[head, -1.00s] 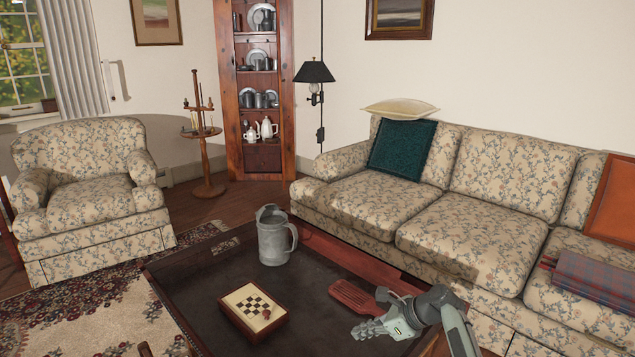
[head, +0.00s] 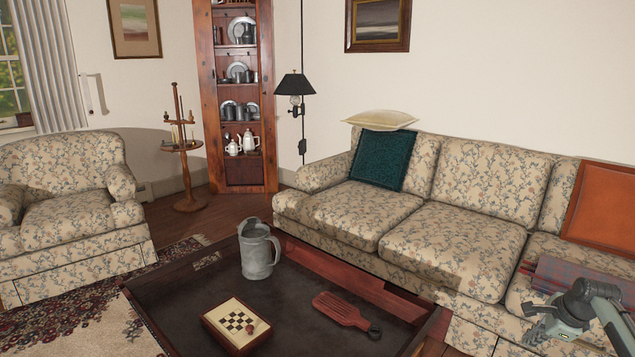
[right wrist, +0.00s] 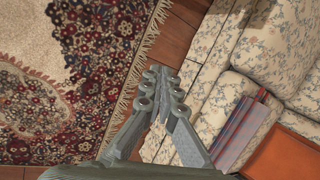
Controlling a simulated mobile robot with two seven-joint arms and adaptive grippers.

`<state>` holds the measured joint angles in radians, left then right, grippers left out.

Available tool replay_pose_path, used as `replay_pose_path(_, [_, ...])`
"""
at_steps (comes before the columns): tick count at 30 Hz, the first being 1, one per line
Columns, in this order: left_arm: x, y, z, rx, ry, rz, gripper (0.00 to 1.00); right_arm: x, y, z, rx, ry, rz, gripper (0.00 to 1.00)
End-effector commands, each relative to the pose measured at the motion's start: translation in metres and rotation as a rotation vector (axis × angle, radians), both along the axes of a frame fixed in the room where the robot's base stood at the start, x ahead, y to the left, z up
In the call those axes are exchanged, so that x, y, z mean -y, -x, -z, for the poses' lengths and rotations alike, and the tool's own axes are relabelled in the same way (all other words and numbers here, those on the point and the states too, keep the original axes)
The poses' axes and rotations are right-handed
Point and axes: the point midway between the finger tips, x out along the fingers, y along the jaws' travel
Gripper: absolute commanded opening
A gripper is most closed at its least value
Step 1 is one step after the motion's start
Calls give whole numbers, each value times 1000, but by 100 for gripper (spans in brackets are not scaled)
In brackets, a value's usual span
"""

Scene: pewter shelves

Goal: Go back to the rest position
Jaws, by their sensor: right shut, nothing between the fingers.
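My right gripper (head: 552,330) is at the lower right of the head view, in front of the sofa's right end and clear of the coffee table. It is shut and empty. In the right wrist view its fingers (right wrist: 162,82) meet at the tips above the floor between the rug and the sofa. My left gripper is not in view.
The coffee table (head: 180,297) carries a grey metal pitcher (head: 258,252), a small chessboard box (head: 215,323) and a red-brown paddle (head: 340,309). The floral sofa (head: 455,250) stands behind it, with a plaid blanket (head: 590,280). An armchair (head: 70,215) stands left.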

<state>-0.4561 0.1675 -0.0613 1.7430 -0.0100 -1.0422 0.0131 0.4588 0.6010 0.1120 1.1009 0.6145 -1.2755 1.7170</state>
Motion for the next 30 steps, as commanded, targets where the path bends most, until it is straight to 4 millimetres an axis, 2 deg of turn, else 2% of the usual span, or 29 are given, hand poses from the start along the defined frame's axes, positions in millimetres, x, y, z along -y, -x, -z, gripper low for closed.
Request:
replay_pose_path(1, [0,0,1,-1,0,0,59,1,15,17,-29,73,-83,0])
replay_pose_path(5, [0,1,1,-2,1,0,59,2,51,50,-103,267,-339,0])
replay_pose_path(8, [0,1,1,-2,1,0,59,-1,85,78,-178,426,-583,0])
replay_pose_path(12, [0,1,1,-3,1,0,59,-11,142,114,-306,652,-1011,0])
replay_pose_path(15, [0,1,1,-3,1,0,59,-22,180,132,-390,785,-1322,0])
replay_pose_path(21, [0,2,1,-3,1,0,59,-47,241,152,-507,956,-1831,0])
replay_pose_path(27, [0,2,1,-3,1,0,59,-75,295,162,-581,1066,-2267,0])
replay_pose_path(30, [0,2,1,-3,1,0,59,-108,297,177,-509,1019,-2232,0])
